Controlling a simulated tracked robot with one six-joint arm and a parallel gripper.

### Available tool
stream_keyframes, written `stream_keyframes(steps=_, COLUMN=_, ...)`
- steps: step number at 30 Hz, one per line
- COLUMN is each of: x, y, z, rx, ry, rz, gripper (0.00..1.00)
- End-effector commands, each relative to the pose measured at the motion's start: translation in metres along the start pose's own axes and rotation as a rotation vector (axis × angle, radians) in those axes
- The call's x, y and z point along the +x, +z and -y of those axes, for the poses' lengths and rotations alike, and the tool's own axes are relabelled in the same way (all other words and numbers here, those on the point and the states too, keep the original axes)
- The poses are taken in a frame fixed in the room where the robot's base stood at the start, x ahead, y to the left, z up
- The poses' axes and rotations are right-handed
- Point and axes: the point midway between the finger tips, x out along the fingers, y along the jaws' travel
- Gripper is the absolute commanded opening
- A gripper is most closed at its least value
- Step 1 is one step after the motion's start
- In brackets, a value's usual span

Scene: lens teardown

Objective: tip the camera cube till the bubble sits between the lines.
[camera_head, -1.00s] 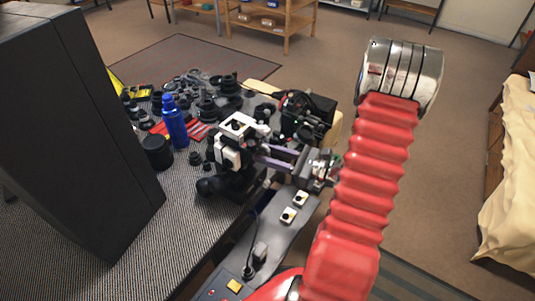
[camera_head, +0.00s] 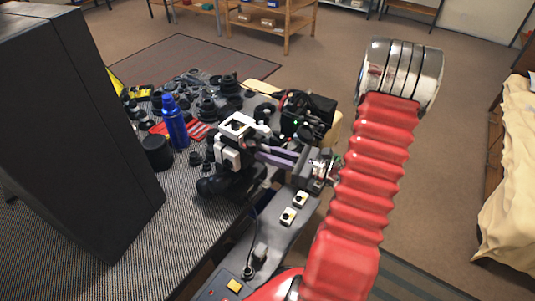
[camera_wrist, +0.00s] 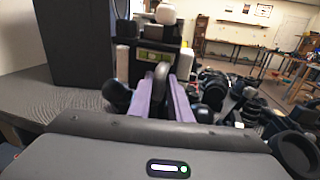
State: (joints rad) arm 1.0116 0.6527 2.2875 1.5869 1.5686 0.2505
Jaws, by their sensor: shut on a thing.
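The camera cube (camera_head: 228,157) is a black and white block at the right edge of the bench, with a dark round lens-like part low at its left. My gripper (camera_head: 254,149) has two purple fingers reaching it from the right, shut on it. In the wrist view the cube (camera_wrist: 150,55) is a dark block with white side pieces straight ahead, and the fingers (camera_wrist: 163,82) run up to a dark rounded part of it. I cannot make out a bubble or lines. The gripped spot is partly hidden by the fingers.
A blue bottle (camera_head: 175,123) and a black cylinder (camera_head: 157,153) stand left of the cube. Many dark lens parts (camera_head: 207,108) crowd the bench behind. A tall black case (camera_head: 75,130) fills the left. Black equipment (camera_head: 306,113) stands close behind my gripper.

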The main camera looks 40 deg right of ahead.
Motion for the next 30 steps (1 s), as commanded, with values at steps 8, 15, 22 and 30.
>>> stream_keyframes(steps=8, x=0.0014, y=-0.0011, z=-0.0073, rx=-0.033, ry=0.010, rz=-0.012, gripper=0.00)
stream_keyframes(steps=15, x=0.0016, y=-0.0017, z=-0.0079, rx=-0.035, ry=0.010, rz=-0.013, gripper=0.00)
stream_keyframes(steps=22, x=0.0015, y=-0.0014, z=-0.0071, rx=-0.036, ry=0.008, rz=-0.012, gripper=0.33)
stream_keyframes(steps=30, x=0.0006, y=-0.0003, z=-0.0053, rx=-0.040, ry=0.005, rz=-0.011, gripper=0.33)
